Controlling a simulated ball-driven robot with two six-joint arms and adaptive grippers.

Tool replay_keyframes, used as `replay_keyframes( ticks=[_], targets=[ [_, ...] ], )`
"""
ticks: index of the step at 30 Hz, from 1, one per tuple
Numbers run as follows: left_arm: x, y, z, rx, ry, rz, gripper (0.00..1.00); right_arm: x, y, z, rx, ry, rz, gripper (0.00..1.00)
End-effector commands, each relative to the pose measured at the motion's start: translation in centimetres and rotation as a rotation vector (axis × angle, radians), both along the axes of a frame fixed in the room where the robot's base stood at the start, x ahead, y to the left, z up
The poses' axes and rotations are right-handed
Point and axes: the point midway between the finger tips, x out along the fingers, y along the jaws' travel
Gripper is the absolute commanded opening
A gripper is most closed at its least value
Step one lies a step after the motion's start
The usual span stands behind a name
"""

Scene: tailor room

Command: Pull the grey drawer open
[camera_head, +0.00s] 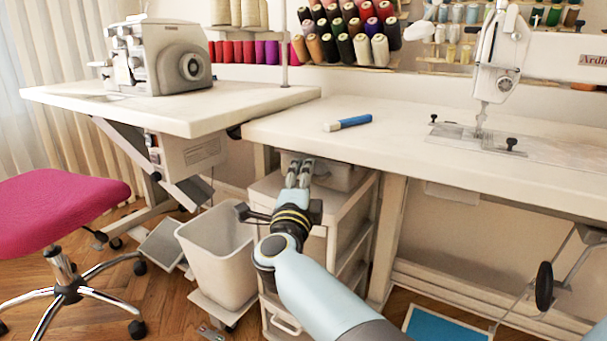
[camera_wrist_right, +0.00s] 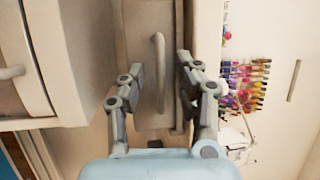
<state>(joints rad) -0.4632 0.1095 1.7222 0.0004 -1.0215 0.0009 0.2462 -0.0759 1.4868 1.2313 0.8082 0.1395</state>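The grey drawer (camera_head: 341,176) sits under the right-hand table, on top of a white drawer unit (camera_head: 352,205). My right gripper (camera_head: 299,172) reaches in front of it and hides part of its front. In the right wrist view, the drawer's front (camera_wrist_right: 134,32) fills the middle, with its bar handle (camera_wrist_right: 159,73) standing out. The fingers of my right gripper (camera_wrist_right: 162,70) are apart, one on each side of the handle. I cannot tell whether either finger touches it. My left gripper is not in view.
A white bin (camera_head: 220,255) stands left of the drawer unit. A pink chair (camera_head: 60,208) is at the far left. The tabletop (camera_head: 400,145) is above the gripper, with a blue-and-white item (camera_head: 348,123) near its left end. A table leg (camera_head: 388,240) stands right of the unit.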

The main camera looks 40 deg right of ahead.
Motion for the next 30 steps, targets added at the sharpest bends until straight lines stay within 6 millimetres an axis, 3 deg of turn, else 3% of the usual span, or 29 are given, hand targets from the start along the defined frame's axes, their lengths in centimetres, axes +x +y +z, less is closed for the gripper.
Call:
replay_keyframes(
  ticks=[4, 12, 30],
  targets=[
    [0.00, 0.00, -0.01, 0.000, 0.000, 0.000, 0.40, -0.01, 0.00, -0.02, -0.001, 0.001, 0.000, 0.33],
    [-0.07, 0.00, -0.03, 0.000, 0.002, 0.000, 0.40, 0.00, 0.00, -0.03, -0.001, 0.001, 0.000, 0.00],
    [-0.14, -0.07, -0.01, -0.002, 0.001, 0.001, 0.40, 0.08, -0.28, -0.13, -0.001, 0.004, 0.000, 0.00]
  ],
)
